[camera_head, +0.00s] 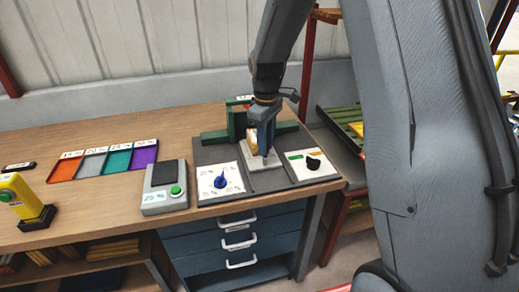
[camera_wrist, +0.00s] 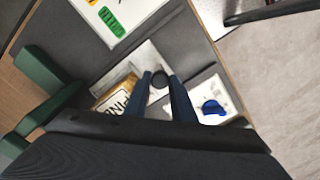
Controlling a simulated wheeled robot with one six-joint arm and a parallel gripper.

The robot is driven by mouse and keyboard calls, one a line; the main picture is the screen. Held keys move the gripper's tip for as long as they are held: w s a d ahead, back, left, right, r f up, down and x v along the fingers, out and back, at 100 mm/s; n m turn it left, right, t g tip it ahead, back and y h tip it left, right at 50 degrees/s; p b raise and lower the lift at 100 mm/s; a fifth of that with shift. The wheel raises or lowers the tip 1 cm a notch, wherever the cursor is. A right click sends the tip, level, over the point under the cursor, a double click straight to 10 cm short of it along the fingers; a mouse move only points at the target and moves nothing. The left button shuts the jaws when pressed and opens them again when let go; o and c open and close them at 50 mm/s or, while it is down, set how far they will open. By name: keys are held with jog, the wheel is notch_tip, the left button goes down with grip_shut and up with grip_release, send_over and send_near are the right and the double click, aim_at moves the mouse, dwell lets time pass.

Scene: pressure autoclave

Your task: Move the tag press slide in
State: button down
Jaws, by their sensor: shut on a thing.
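The green tag press (camera_head: 237,122) stands at the back of a dark grey mat on the workbench, and its green parts show at the left of the wrist view (camera_wrist: 45,75). Its pale slide plate (camera_head: 266,183) reaches out in front of the green frame. A yellow-edged tag with dark lettering (camera_wrist: 122,97) lies on the plate. My gripper (camera_head: 264,150) points down over the slide. In the wrist view its two blue fingers are shut on a round dark knob (camera_wrist: 160,79) on the slide. The fingers and arm hide part of the plate and press.
White cards with a blue piece (camera_head: 221,182) and with green and black pieces (camera_head: 313,163) flank the slide. The bench's right edge is close.

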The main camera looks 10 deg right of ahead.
jog(key=shift+w+r, duration=0.15)
jog(key=shift+w, duration=0.15)
jog(key=c, duration=1.5)
grip_release()
notch_tip(320, 180, up, 8)
jog(key=shift+f+b, duration=0.2)
jog(key=shift+b, duration=0.8)
jog(key=shift+s, duration=0.1)
